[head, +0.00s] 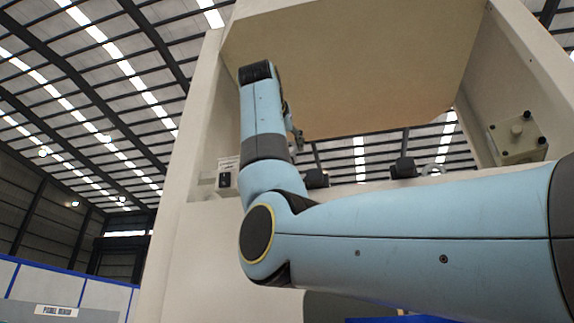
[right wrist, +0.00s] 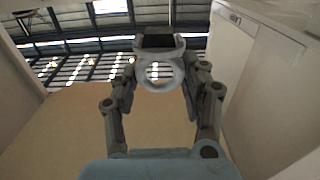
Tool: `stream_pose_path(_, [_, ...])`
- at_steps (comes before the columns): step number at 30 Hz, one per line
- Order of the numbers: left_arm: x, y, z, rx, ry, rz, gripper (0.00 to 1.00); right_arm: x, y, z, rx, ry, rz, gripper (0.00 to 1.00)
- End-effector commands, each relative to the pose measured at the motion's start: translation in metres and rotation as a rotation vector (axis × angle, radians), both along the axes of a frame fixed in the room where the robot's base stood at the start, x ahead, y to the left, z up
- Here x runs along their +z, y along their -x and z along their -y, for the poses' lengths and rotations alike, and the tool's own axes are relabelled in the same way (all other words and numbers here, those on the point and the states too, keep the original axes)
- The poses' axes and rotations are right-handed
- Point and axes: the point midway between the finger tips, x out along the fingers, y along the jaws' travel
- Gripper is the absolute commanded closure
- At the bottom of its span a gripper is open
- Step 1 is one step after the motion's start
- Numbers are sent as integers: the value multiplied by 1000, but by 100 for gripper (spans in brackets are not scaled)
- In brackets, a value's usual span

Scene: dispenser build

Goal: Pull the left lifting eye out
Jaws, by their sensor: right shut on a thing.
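The left lifting eye (right wrist: 158,86), a pale grey ring, is between the fingers of my right gripper (right wrist: 160,68) in the right wrist view. The fingers are closed against its two sides. A black block (right wrist: 159,42) shows right behind the ring. In the head view my right gripper (head: 296,137) is mostly hidden behind my own blue forearm, and the left eye cannot be made out there. A black block (head: 316,178) sits on the ledge just below that gripper. My left gripper is not in view.
A beige panel (head: 350,70) spans above between pale side walls.

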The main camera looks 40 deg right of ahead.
Motion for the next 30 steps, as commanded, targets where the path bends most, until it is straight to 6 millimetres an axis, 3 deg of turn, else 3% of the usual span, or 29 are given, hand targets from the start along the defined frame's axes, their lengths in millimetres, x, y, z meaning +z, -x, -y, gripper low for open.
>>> stream_pose_path(3, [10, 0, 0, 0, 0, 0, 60, 13, 1, 0, 0, 0, 1, 100])
stream_pose_path(18, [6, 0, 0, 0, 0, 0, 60, 48, 0, 0, 0, 1, 1, 100])
stream_pose_path(30, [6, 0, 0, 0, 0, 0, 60, 54, 0, 0, 0, 1, 1, 100])
